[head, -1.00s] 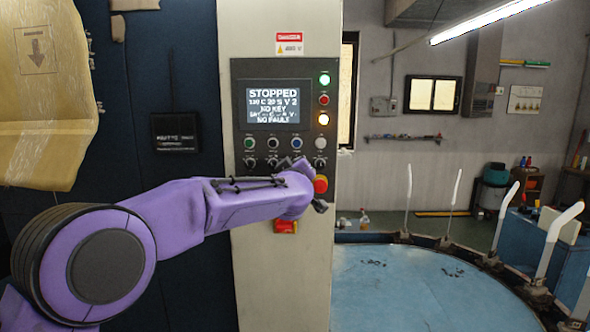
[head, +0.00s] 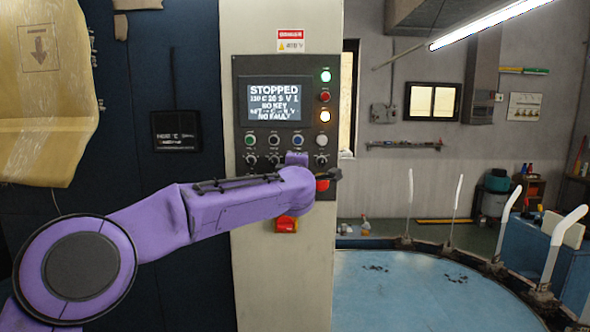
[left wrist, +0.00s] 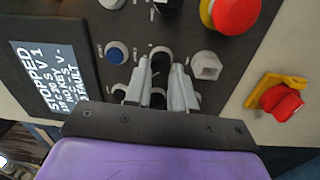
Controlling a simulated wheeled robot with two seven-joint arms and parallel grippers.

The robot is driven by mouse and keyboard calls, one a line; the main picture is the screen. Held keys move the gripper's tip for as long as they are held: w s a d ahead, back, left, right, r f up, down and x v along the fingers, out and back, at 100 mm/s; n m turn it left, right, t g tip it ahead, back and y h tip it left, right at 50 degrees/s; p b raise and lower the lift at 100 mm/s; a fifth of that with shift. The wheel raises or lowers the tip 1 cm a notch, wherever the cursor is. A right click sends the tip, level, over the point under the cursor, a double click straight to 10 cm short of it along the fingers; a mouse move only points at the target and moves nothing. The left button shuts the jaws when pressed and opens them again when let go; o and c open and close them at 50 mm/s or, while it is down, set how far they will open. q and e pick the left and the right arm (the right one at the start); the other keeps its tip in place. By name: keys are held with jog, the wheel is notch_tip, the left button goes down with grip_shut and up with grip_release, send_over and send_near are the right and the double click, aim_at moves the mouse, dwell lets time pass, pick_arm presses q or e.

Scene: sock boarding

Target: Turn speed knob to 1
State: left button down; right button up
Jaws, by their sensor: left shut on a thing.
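The control panel (head: 246,118) stands upright with a display (head: 275,101) that reads STOPPED, with V 1 at the end of its second line. The display also shows at the left in the left wrist view (left wrist: 45,85). My left gripper (left wrist: 160,66) has its two grey fingers on either side of a dark round knob (left wrist: 160,55), shut on it. In the head view my purple left arm hides this knob and the fingers. My right gripper is in neither view.
A red mushroom button (left wrist: 236,12) and a red switch on a yellow plate (left wrist: 283,103) are close to the gripper. A white button (left wrist: 206,66) and a blue button (left wrist: 117,52) sit beside the fingers. A blue round table (head: 420,285) stands at the right.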

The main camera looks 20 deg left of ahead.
pick_arm(q)
jog(key=shift+r+n, duration=0.25)
jog(key=shift+n, duration=0.25)
jog(key=shift+r, duration=0.1)
jog(key=c, duration=1.1)
grip_release()
jog(key=shift+o, duration=0.8)
jog(key=shift+w+d, duration=0.1)
jog(key=shift+w, duration=0.05)
jog(key=b+v, duration=0.6)
jog(key=v, duration=0.4)
jog(key=shift+d+f, duration=0.2)
jog(key=shift+f, duration=0.2)
